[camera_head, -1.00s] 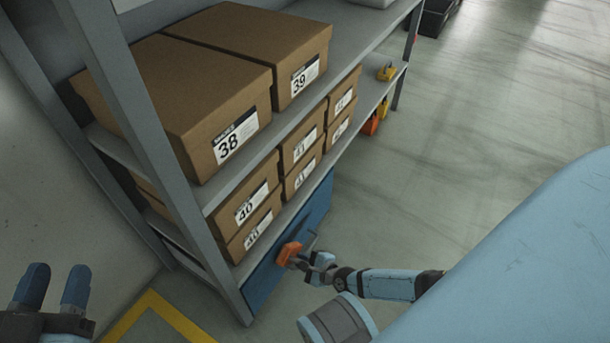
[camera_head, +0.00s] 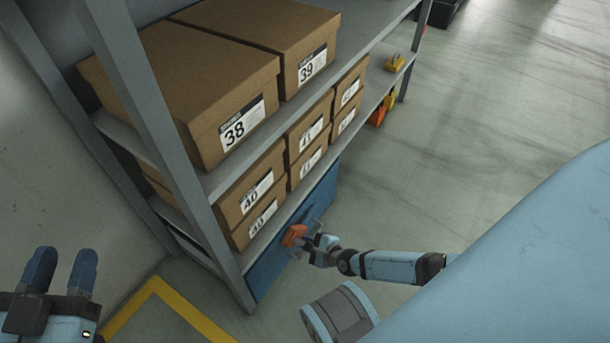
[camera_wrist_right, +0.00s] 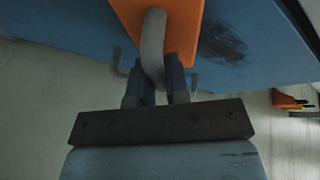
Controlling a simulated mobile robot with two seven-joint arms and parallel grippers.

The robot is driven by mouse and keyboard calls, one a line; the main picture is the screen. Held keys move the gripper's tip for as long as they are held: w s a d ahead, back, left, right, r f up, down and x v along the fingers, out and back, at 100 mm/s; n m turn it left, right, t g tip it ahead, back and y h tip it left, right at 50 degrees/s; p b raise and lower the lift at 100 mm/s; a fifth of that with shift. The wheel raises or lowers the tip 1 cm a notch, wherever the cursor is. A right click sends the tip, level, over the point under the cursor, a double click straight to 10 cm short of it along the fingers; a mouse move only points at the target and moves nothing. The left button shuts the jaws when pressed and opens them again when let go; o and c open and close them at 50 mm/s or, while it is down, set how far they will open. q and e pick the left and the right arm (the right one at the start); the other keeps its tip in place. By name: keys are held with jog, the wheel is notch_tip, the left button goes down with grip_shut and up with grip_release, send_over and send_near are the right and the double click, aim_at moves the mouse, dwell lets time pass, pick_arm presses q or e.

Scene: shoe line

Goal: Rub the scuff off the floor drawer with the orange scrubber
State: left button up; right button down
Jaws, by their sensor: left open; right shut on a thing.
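The blue floor drawer (camera_head: 264,274) is at the bottom of the shelf unit; its front also fills the top of the right wrist view (camera_wrist_right: 60,40). A dark scuff (camera_wrist_right: 222,44) shows on the drawer front, just right of the orange scrubber (camera_wrist_right: 190,20). The scrubber (camera_head: 295,235) lies against or very close to the drawer front; contact is not clear. My right gripper (camera_wrist_right: 160,82) is shut on the scrubber's grey handle (camera_wrist_right: 153,45). It is at the drawer in the head view (camera_head: 318,247). My left gripper (camera_head: 60,270) is open and empty at the lower left, away from the drawer.
Brown shoe boxes (camera_head: 200,90) fill the shelves above the drawer. The grey shelf post (camera_head: 160,130) stands left of it. Yellow tape (camera_head: 185,315) marks the floor. A yellow item (camera_head: 395,62) sits on the far shelf end. Floor right of the shelf is open.

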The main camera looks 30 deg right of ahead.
aim_at(306, 229)
jog(key=w+d, duration=0.3)
jog(key=d, duration=0.4)
jog(key=w+d, duration=0.3)
jog(key=d, duration=0.4)
jog(key=shift+d, duration=0.3)
dwell(1.0)
jog(key=shift+a+r, duration=0.1)
jog(key=shift+s+a+p, duration=0.5)
jog(key=shift+s+a, duration=0.15)
jog(key=shift+a, duration=1.15)
jog(key=shift+s+a+p, duration=0.55)
jog(key=shift+s+a, duration=0.1)
jog(key=shift+a, duration=1.15)
jog(key=shift+s+a+p, duration=0.5)
jog(key=shift+s+a, duration=0.15)
jog(key=shift+a, duration=1.15)
jog(key=shift+s+a+p, duration=0.15)
jog(key=shift+s+a, duration=0.3)
jog(key=shift+a, duration=0.55)
jog(key=shift+s+a+p, duration=0.2)
jog(key=shift+s+a, duration=0.25)
jog(key=shift+a, duration=0.6)
jog(key=shift+s+a+p, duration=0.15)
jog(key=shift+s+a, duration=0.3)
jog(key=shift+a, duration=0.55)
